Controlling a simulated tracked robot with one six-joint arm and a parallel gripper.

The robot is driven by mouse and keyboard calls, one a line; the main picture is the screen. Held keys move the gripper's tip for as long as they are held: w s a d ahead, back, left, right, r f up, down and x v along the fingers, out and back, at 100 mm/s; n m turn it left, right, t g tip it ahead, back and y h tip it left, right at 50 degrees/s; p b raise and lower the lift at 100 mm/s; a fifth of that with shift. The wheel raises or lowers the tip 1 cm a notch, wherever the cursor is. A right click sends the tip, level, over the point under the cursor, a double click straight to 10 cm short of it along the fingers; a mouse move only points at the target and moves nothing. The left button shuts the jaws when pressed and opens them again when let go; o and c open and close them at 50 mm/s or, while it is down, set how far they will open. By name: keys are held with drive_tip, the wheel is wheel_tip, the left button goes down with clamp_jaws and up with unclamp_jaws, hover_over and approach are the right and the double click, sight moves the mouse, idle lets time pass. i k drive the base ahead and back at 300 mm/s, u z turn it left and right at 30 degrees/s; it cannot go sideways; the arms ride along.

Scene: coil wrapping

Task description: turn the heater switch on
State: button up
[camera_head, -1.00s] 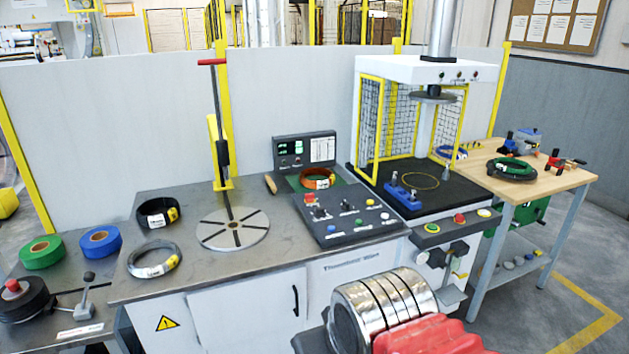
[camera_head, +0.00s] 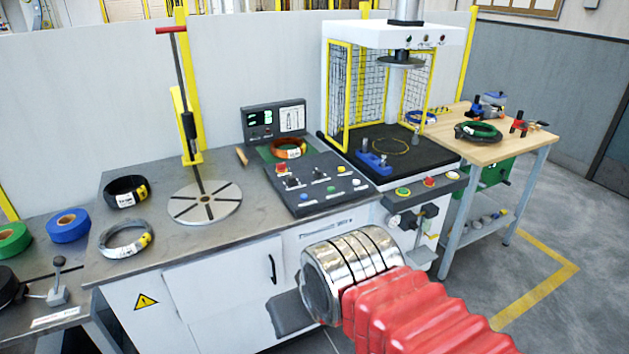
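The heater switch cannot be singled out by a readable label. A sloped dark control panel (camera_head: 305,204) on the bench carries a red emergency knob (camera_head: 282,168), small black switches (camera_head: 292,182) and several coloured buttons. The white press head (camera_head: 360,35) also has small controls on its front, too small to read. My arm, with metal rings and a red ribbed sleeve, is in the lower middle, in front of the bench.
A slotted turntable (camera_head: 205,204), a black coil (camera_head: 125,192) and a grey coil (camera_head: 125,238) are on the bench. An orange coil (camera_head: 288,148) lies behind the panel. The press has yellow mesh guards (camera_head: 340,95). A wooden table (camera_head: 495,150) stands right; floor there is clear.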

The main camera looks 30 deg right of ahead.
sight(317, 174)
drive_tip(key=z, duration=1.95)
drive_tip(key=i, duration=1.75)
drive_tip(key=u, duration=0.25)
